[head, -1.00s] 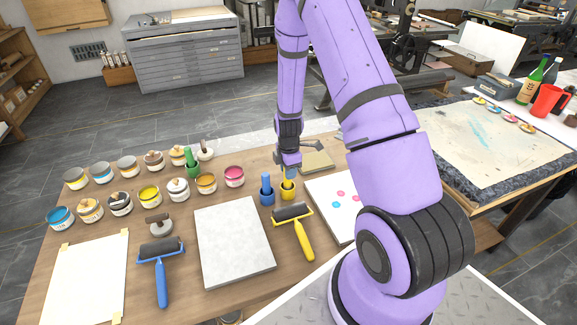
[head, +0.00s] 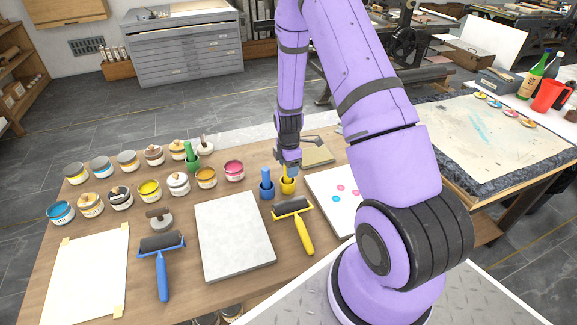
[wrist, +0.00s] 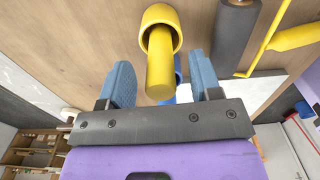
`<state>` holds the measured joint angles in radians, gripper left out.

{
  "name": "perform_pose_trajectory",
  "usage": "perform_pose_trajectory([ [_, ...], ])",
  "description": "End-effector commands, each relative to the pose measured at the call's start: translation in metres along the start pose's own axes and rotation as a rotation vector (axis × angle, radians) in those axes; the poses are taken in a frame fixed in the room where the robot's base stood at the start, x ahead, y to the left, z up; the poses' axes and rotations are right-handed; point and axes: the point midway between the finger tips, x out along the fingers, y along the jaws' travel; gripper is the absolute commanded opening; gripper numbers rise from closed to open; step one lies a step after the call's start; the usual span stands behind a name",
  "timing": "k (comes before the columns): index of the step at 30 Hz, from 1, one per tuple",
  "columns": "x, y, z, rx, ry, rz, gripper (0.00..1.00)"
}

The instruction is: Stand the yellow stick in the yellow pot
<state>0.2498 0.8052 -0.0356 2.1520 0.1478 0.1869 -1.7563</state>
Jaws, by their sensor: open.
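The yellow stick (head: 287,171) stands in the yellow pot (head: 288,187) on the wooden table, below my gripper (head: 288,165). In the wrist view the stick (wrist: 160,78) comes out of the mouth of the yellow pot (wrist: 150,14) toward the camera. My gripper (wrist: 158,62) is open, with one blue finger on each side of the stick. Gaps show between the stick and both fingers. The inside of the pot and the stick's lower end are hidden.
A blue pot (head: 267,192) with a blue stick stands close to the left of the yellow pot. A yellow-handled roller (head: 297,220) lies in front. A sheet with coloured dots (head: 335,195) lies to the right. Several ink tins stand at the left.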

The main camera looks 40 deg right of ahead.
Motion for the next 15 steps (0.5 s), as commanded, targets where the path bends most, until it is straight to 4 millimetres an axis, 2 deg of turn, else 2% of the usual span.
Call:
perform_pose_trajectory([
  [5,-0.016,0.001,0.000,-0.001,0.000,0.003,0.58],
  [15,-0.074,0.001,0.000,-0.001,0.000,0.004,0.58],
])
